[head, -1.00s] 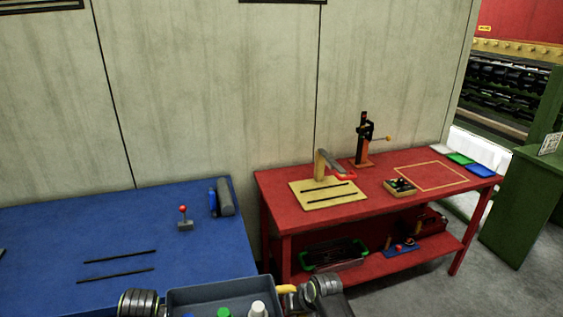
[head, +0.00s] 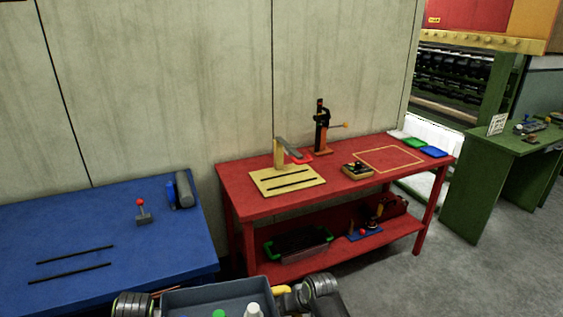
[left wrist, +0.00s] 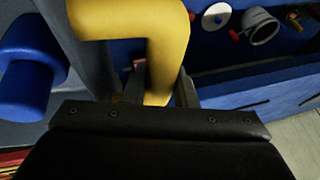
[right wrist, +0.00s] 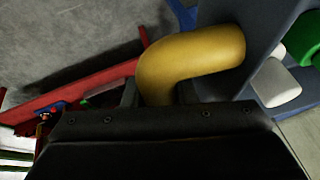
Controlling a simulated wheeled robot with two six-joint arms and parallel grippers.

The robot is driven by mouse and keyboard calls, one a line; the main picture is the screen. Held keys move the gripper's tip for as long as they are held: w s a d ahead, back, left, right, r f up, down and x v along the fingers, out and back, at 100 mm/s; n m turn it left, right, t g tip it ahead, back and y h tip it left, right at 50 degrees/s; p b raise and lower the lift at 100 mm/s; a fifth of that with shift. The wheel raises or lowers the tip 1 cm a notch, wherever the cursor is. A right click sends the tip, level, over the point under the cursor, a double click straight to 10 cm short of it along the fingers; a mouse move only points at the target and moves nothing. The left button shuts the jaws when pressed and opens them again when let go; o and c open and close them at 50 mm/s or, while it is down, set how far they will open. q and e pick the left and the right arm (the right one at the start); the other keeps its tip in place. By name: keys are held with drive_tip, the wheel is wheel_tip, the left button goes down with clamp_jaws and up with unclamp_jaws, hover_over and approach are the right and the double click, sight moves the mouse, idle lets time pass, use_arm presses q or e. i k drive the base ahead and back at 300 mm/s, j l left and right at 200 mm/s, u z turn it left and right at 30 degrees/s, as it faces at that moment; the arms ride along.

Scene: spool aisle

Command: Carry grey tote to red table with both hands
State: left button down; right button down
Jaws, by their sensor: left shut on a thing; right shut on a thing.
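The grey tote (head: 205,298) is at the bottom of the head view, held in front of me with bottles showing inside, one green-capped and one white. The red table (head: 245,200) stands ahead, beyond the tote and to its right. My left gripper (left wrist: 158,92) is shut on a yellow handle (left wrist: 165,50) of the tote in the left wrist view. My right gripper (right wrist: 158,95) is shut on the other yellow handle (right wrist: 195,60) in the right wrist view. In the head view the left handle and both fingertips are hidden.
A blue table (head: 110,235) stands at left. On the red table are a yellow slotted board (head: 287,188), a black clamp stand (head: 322,130), a small parts box (head: 357,170) and coloured trays (head: 433,151). A yellow outline marks bare tabletop. A green bench (head: 490,150) stands right; grey floor is open between.

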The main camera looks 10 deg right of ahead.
sight(388, 157)
drive_tip(key=z, duration=0.75)
drive_tip(key=i+l+z, duration=0.2)
drive_tip(key=z, duration=0.3)
drive_tip(key=i+l, duration=0.2)
drive_tip(key=i, duration=0.35)
drive_tip(key=i+l, duration=0.2)
drive_tip(key=i, duration=0.35)
drive_tip(key=i+l, duration=0.2)
drive_tip(key=i, duration=0.3)
drive_tip(key=i+l, duration=0.2)
drive_tip(key=i, duration=0.35)
